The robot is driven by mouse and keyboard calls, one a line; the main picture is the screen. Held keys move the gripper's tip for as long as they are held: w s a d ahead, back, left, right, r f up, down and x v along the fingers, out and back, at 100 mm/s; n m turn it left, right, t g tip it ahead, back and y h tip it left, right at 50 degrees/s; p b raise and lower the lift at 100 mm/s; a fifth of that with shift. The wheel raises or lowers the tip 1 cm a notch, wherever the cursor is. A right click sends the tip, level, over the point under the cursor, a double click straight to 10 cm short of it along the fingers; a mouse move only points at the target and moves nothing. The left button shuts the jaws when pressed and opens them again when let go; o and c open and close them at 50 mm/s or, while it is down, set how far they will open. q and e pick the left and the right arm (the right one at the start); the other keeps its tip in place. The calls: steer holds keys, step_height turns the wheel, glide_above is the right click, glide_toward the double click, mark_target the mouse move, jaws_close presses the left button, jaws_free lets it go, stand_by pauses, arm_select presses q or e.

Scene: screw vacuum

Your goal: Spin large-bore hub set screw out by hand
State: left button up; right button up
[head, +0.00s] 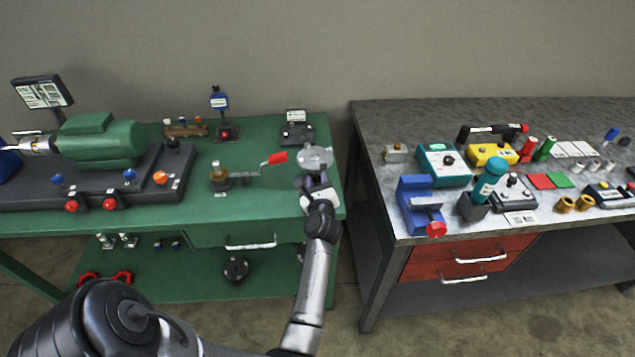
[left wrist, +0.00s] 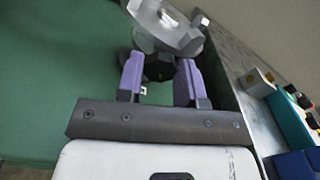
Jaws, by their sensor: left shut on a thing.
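The silver large-bore hub (head: 316,156) stands near the right end of the green bench. In the left wrist view its round metal body (left wrist: 168,30) fills the top, just beyond the fingertips. My left gripper (head: 318,180) is at the near side of the hub. In its wrist view, its two purple fingers (left wrist: 160,72) are closed on a dark, round part (left wrist: 158,68) below the hub's face. This appears to be the set screw; its thread and depth are hidden. My right gripper is not in view.
A crank with a red handle (head: 277,158) lies just left of the hub, and a small black stand (head: 297,133) is behind it. A green motor (head: 98,142) fills the bench's left. Across a gap, the grey bench (head: 400,112) holds a blue vise (head: 419,205) and several tools.

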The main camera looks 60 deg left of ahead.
arm_select(q)
steer(key=o, duration=0.9)
